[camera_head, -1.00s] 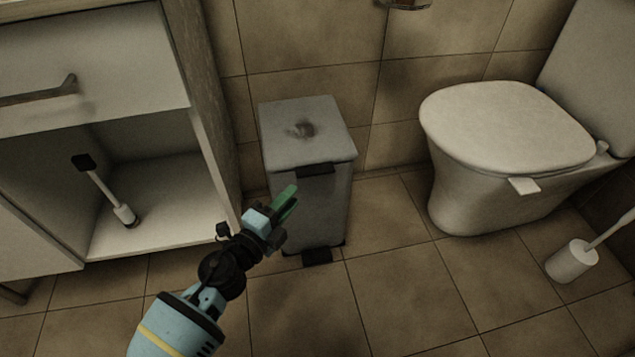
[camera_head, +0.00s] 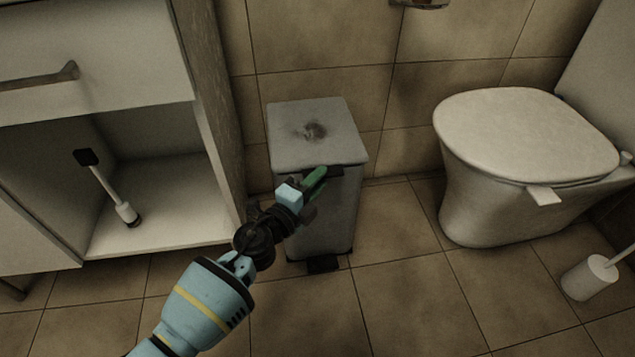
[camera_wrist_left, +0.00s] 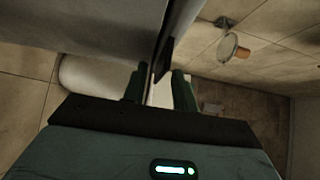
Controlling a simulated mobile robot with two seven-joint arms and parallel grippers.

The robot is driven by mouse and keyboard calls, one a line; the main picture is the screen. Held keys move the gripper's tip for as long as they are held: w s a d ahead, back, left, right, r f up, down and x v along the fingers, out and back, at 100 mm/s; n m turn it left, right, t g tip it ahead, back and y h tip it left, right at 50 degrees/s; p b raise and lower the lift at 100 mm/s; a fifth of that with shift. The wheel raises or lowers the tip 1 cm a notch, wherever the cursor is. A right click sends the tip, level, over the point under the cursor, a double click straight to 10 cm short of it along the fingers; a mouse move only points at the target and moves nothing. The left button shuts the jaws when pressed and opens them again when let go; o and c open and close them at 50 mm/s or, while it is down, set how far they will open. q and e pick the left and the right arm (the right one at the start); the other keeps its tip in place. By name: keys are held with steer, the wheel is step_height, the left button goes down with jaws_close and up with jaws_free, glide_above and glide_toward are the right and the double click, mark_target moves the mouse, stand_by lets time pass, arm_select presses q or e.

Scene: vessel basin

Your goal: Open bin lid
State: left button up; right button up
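The grey bin (camera_head: 340,215) stands upright on the floor between cabinet and toilet. Its lid (camera_head: 290,142) is shut, with a dark smudge on top and a dark handle tab (camera_head: 336,171) at the front edge. My left gripper (camera_head: 316,180) has its green fingertips at the lid's front edge, overlapping the left part of the tab. In the left wrist view the two fingers (camera_wrist_left: 159,88) are apart, with the dark tab (camera_wrist_left: 165,57) just beyond and between them; contact cannot be told. My right gripper is not in view.
An open-fronted white cabinet (camera_head: 165,205) with a brush inside stands left of the bin. The toilet (camera_head: 525,135) stands to the right, with a toilet brush holder (camera_head: 588,278) beside it. A tiled wall is close behind the bin. The floor in front is clear.

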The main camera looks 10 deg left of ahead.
arm_select(q)
steer(key=shift+w, duration=0.1)
steer(key=shift+c, duration=0.2)
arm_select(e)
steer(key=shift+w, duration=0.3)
arm_select(q)
steer(key=c, duration=0.5)
jaws_close()
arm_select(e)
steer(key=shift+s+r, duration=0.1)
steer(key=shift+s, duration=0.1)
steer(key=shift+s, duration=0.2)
arm_select(q)
steer(key=shift+r, duration=0.15)
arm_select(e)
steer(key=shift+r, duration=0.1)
